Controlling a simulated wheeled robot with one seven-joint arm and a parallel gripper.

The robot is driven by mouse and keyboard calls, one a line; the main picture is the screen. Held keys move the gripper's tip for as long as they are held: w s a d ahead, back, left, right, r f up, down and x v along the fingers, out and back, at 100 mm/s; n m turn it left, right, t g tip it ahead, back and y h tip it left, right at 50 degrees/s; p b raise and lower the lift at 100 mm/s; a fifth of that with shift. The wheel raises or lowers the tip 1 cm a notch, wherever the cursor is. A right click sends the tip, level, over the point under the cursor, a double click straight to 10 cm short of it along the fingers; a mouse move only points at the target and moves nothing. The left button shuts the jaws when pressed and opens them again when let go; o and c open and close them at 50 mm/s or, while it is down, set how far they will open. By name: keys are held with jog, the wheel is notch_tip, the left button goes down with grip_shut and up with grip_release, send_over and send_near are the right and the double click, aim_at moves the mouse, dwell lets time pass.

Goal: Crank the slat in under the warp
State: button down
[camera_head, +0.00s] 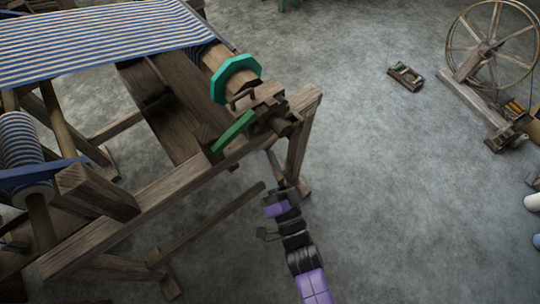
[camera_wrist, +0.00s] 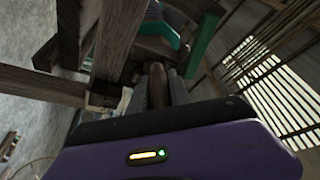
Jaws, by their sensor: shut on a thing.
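The striped blue and white warp (camera_head: 100,40) stretches across the top of the wooden loom to a round beam at its right end. A teal eight-sided disc (camera_head: 236,78) sits on that beam's end. A green crank arm (camera_head: 234,131) slants below it, outside the side frame; green also shows in the wrist view (camera_wrist: 201,48). My gripper (camera_head: 272,160) is low beside the loom's right post. In the wrist view its fingers are shut on a brown wooden handle (camera_wrist: 157,84), below the green part. I cannot pick out the slat.
The loom's side rail (camera_head: 150,205) and right post (camera_head: 301,140) are close to my gripper. A second striped roll (camera_head: 18,140) is at the left. A spinning wheel (camera_head: 490,50) and a small wooden tool (camera_head: 406,77) stand away right. The floor between is clear.

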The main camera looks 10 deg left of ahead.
jog(key=shift+s+a+r+m+h+p, duration=0.15)
jog(key=shift+r+m+h+p, duration=0.1)
jog(key=shift+r+m+p, duration=0.35)
jog(key=shift+s+a+r+m+h+p, duration=0.15)
jog(key=shift+r+m+h+p, duration=0.2)
jog(key=shift+m+p, duration=0.35)
jog(key=shift+s+a+r+m+h+p, duration=0.1)
jog(key=shift+a+r+m+h+p, duration=0.1)
jog(key=shift+r+m+p, duration=0.45)
jog(key=shift+r+m+g+h+p, duration=0.45)
jog(key=shift+r+m+p, duration=0.35)
jog(key=shift+m+p, duration=0.7)
jog(key=shift+r, duration=0.1)
jog(key=c, duration=1.2)
grip_release()
jog(key=shift+d, duration=0.1)
jog(key=shift+f, duration=0.2)
jog(key=shift+s+d, duration=0.15)
jog(key=v, duration=0.7)
jog(key=shift+s+b, duration=0.2)
jog(key=shift+b, duration=0.15)
